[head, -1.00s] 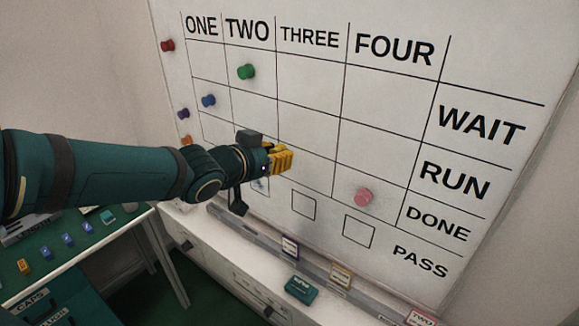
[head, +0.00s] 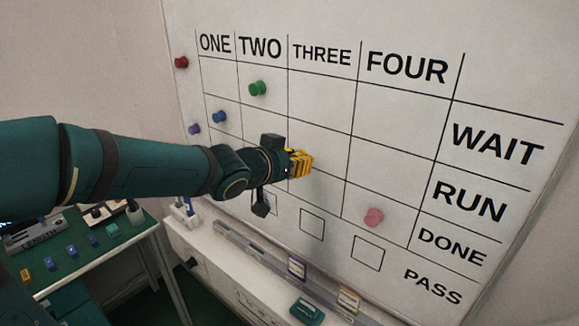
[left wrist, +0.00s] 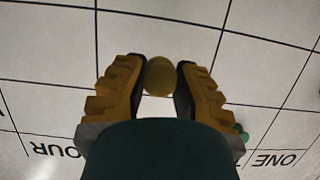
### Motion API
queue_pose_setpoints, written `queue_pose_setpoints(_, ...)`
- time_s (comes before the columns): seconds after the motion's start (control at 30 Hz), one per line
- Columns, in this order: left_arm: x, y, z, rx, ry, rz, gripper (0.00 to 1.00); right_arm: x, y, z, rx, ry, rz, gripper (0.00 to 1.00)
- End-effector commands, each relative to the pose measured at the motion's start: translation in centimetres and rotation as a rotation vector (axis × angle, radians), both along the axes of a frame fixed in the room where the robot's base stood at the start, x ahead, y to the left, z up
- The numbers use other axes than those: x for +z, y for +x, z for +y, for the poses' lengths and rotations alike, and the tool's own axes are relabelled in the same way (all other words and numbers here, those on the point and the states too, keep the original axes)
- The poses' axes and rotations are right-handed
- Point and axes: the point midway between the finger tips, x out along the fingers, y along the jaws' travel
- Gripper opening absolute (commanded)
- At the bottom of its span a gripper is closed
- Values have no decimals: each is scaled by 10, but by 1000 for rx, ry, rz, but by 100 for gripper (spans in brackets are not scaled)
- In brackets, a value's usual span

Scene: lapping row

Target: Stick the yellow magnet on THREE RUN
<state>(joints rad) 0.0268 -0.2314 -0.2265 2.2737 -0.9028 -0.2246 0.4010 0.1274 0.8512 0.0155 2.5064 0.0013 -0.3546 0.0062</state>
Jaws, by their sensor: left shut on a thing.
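The whiteboard (head: 400,115) has columns ONE to FOUR and rows WAIT, RUN, DONE and PASS. My left gripper (head: 306,163) is in front of column THREE, over the lower part of the RUN row in the head view. It is shut on the yellow magnet (left wrist: 160,76), round and dull yellow between the fingers in the left wrist view. The fingers hide the magnet in the head view. I cannot tell whether it touches the board. My right gripper is not in view.
A green magnet (head: 257,88) is in TWO WAIT, a blue one (head: 220,117) in ONE RUN, a pink one (head: 374,217) in FOUR DONE. Red (head: 181,62) and purple (head: 194,129) magnets sit at the left margin. A ledge with an eraser (head: 307,311) runs below.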

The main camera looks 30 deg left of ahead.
Motion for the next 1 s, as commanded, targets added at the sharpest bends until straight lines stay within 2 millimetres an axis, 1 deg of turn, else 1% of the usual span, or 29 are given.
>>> queue_pose_setpoints(0.33, -1, 23, -2, 0, -1, 1, 0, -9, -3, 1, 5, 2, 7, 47)
queue_pose_setpoints(0.6, 0, 39, -3, -1, 0, 1, 0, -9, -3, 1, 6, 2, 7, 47)
queue_pose_setpoints(0.8, 0, 47, -4, -2, -2, 0, 0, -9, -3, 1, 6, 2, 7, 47)
queue_pose_setpoints(1.0, 0, 50, -5, -2, -2, 0, 0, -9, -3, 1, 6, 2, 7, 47)
